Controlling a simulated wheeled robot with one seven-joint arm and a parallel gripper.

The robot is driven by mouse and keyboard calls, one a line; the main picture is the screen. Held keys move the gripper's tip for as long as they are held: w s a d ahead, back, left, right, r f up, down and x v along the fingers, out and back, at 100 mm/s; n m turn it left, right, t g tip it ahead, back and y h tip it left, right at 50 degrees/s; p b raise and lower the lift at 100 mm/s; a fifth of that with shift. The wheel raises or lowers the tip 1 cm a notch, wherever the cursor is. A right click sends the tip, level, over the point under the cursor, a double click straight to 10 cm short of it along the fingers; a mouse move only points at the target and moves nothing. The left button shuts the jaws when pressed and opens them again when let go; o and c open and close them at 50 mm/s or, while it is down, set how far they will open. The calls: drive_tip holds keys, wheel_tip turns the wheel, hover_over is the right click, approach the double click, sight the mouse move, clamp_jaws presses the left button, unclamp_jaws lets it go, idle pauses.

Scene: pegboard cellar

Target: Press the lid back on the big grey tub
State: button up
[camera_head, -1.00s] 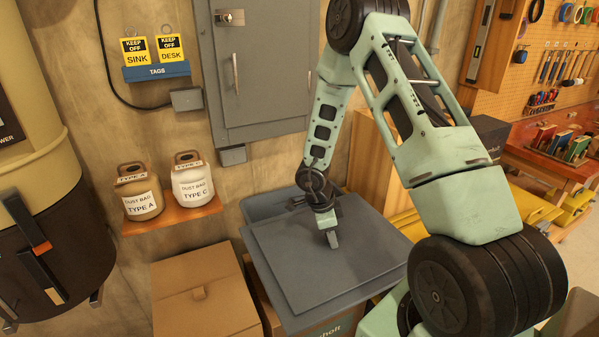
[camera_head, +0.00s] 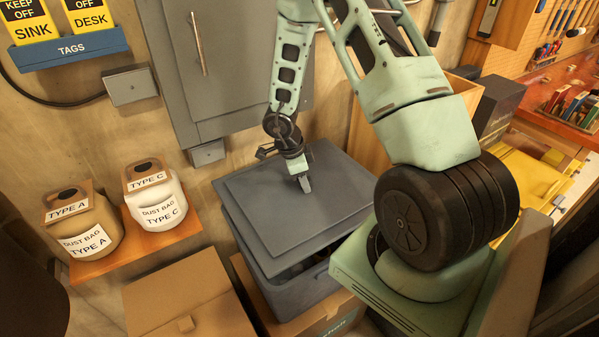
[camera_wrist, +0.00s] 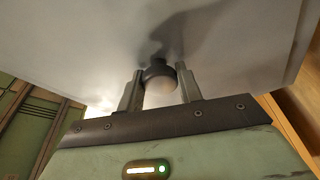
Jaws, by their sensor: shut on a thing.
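The big grey tub (camera_head: 290,292) stands on a cardboard box, low in the middle of the head view. Its flat grey lid (camera_head: 330,190) lies over it, out of line with the rim. A dark gap shows between lid and tub at the front right. My gripper (camera_head: 304,184) points down at the lid's middle. In the wrist view my gripper (camera_wrist: 160,90) has its two fingers on either side of a dark round knob (camera_wrist: 158,72) on the pale-lit lid (camera_wrist: 90,40). The lid's far edge against the rim is hidden.
A closed cardboard box (camera_head: 190,300) stands left of the tub. Two dust bag jugs stand on a small wooden shelf (camera_head: 185,238) behind it. A grey wall cabinet (camera_head: 235,60) rises behind the tub. Yellow items (camera_head: 520,170) lie at the right.

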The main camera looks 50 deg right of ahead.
drive_tip(key=shift+s+f, duration=0.1)
wheel_tip(320, 180, down, 5)
drive_tip(key=b, duration=0.6)
wheel_tip(320, 180, down, 3)
drive_tip(key=shift+r+b, duration=0.1)
drive_tip(key=shift+b, duration=0.3)
drive_tip(key=shift+a+f+p, duration=0.15)
drive_tip(key=shift+f+p, duration=0.15)
drive_tip(key=shift+p, duration=0.7)
idle(1.8)
drive_tip(key=o, duration=1.7)
